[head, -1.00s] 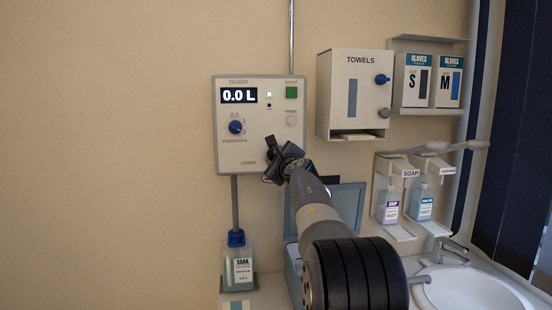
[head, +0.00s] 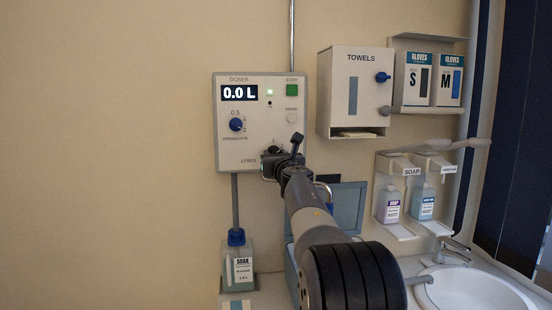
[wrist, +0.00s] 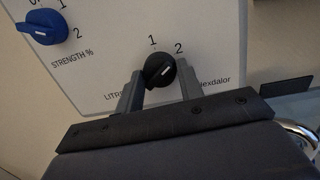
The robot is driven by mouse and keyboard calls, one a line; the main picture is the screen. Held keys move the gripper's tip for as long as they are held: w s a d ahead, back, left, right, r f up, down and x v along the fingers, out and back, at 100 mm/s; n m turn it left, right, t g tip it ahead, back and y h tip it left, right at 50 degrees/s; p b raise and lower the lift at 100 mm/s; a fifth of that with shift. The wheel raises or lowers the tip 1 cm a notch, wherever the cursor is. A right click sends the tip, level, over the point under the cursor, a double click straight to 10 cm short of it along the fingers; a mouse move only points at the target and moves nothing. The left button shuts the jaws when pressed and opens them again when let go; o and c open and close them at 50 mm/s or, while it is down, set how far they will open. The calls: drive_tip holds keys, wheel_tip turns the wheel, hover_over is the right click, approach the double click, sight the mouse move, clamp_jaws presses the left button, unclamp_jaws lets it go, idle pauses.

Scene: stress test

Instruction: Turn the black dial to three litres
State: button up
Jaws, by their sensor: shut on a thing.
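The black dial (wrist: 160,70) sits low on the white doser panel (wrist: 100,75), above the "LITRES" lettering. In the wrist view the numbers 1 and 2 show above it, and its white mark points up and to the right, toward the 2 side. Further numbers are not visible. My gripper (wrist: 160,74) has one finger on each side of the dial and is shut on it. In the head view my gripper (head: 272,158) covers most of the dial. The display (head: 240,93) reads 0.0 L.
A blue strength dial (head: 236,125) is to the upper left, with a green start button (head: 292,90) at the panel's top right. A towel box (head: 340,95) hangs to the right. A soak bottle (head: 238,265) stands below, left of a blue open-lidded box (head: 345,205).

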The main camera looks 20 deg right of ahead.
drive_tip(key=m+h, duration=0.1)
drive_tip(key=m, duration=0.6)
drive_tip(key=m+h+b, duration=0.1)
drive_tip(key=m, duration=0.6)
drive_tip(key=shift+a+g+h, duration=0.2)
drive_tip(key=shift+g+h, duration=0.1)
drive_tip(key=shift+g, duration=0.1)
drive_tip(key=shift+m, duration=0.3)
drive_tip(key=o, duration=1)
drive_tip(key=shift+b, duration=0.3)
drive_tip(key=b+v, duration=0.4)
drive_tip(key=v, duration=0.6)
drive_tip(key=shift+s+a+f+b, duration=0.1)
drive_tip(key=shift+s+a+b, duration=0.05)
drive_tip(key=shift+s+b, duration=0.2)
drive_tip(key=shift+w, duration=0.1)
